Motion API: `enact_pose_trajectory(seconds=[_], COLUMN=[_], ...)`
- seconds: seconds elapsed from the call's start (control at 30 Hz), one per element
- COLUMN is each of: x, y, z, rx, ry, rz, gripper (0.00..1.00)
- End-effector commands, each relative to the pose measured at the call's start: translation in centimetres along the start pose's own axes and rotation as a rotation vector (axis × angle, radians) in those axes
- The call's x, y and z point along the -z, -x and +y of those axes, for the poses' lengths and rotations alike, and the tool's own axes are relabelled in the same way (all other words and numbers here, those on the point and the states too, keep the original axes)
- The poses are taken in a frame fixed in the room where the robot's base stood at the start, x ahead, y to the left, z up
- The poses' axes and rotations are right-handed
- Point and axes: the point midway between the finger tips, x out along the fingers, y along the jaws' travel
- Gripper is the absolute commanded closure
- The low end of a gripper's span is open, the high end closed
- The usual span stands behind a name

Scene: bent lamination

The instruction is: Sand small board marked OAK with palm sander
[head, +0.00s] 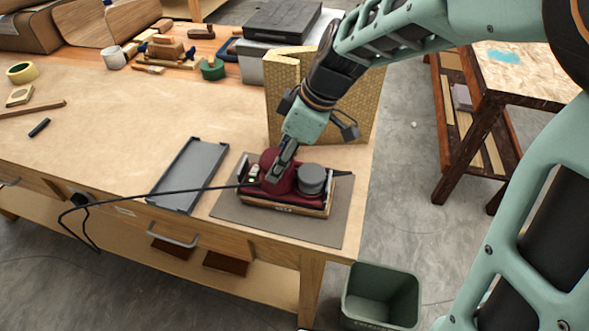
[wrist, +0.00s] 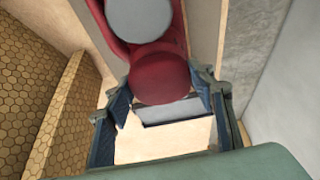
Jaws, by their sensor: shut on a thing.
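A dark red palm sander (head: 277,172) with a grey round cap rests on a small wooden board (head: 285,209). The board lies on a grey mat (head: 322,232) near the workbench's right corner. Small dark marking shows on the board's front edge but is too small to read. My gripper (head: 279,168) reaches down from above and is shut on the sander's rounded red grip. In the wrist view, the fingers stand on both sides of the red knob of the sander (wrist: 160,78). The board's top is mostly hidden under the sander.
A black cord (head: 150,194) runs left from the sander over an empty grey tray (head: 188,172) and off the bench front. A honeycomb-sided panel (head: 357,105) stands close behind. A green bin (head: 381,296) stands on the floor below.

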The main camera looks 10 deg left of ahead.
Motion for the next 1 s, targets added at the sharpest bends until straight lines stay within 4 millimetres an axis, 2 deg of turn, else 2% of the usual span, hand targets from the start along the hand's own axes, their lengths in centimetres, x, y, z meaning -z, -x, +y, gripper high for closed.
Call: enact_pose_trajectory(seconds=[0.47,1.0], x=[0.2,-1.0], y=[-0.1,0.4], z=[-0.1,0.0], rx=[0.001,0.0], ry=[0.0,-0.001], rz=[0.002,-0.001], gripper=[0.88,0.88])
